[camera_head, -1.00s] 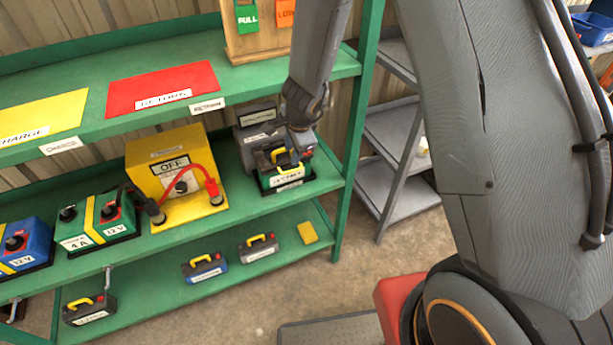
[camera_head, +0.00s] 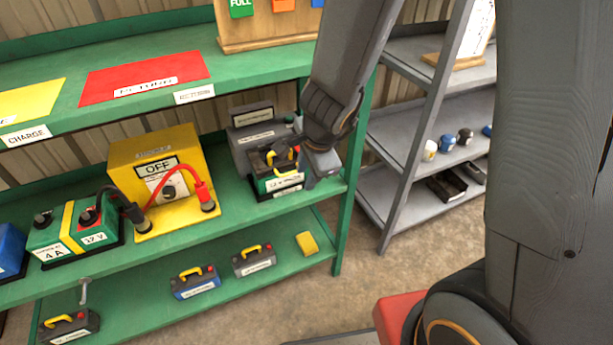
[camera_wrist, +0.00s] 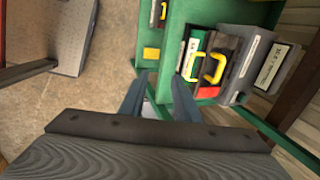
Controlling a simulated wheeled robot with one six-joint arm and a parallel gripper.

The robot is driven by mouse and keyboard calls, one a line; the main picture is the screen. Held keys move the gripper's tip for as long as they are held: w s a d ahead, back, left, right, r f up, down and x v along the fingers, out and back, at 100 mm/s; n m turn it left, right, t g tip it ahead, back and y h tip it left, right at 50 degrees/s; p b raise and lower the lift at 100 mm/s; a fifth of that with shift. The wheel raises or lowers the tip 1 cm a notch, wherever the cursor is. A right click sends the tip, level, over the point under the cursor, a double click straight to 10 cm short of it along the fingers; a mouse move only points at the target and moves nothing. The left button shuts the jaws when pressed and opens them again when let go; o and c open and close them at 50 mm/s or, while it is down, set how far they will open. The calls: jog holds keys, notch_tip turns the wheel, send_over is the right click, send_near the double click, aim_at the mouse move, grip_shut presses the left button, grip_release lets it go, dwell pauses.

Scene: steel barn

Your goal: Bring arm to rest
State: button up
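My gripper (camera_head: 322,168) is at the right end of the green rack's middle shelf, in front of the post. In the wrist view its two fingers (camera_wrist: 157,98) stand apart with nothing between them, so it is open. Just left of it in the head view, a green and black battery (camera_head: 278,183) with a yellow handle stands before a grey unit (camera_head: 252,137). In the wrist view the battery (camera_wrist: 192,52) lies beyond the fingertips, up and to the right. My arm hangs down from the top of the head view. Whether gripper and battery touch is unclear.
Small batteries and a yellow block (camera_head: 306,243) sit below. A grey shelf unit (camera_head: 400,125) stands right. Bare floor lies in front.

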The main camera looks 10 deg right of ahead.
jog(key=shift+s+r, duration=0.1)
dwell(0.6)
jog(key=s+d+r+n, duration=0.1)
jog(key=n, duration=0.1)
jog(key=s+d+r+n, duration=0.1)
jog(key=n, duration=0.1)
jog(key=s+d+r+n, duration=0.1)
jog(key=n, duration=0.2)
jog(key=shift+s+d+r+g, duration=0.15)
jog(key=shift+s+r+g, duration=0.05)
jog(key=shift+g, duration=0.2)
jog(key=s+d+n, duration=0.2)
jog(key=s+d+r+n+g, duration=0.1)
jog(key=d+n, duration=0.2)
jog(key=s+d+r+n+h, duration=0.1)
jog(key=s+d+n, duration=0.1)
jog(key=shift+s+d+r+g, duration=0.15)
jog(key=shift+s+r+g, duration=0.1)
jog(key=shift+s+g, duration=0.1)
jog(key=shift+c, duration=1.1)
jog(key=shift+s+d+n, duration=0.15)
jog(key=shift+n, duration=0.25)
jog(key=shift+c, duration=0.3)
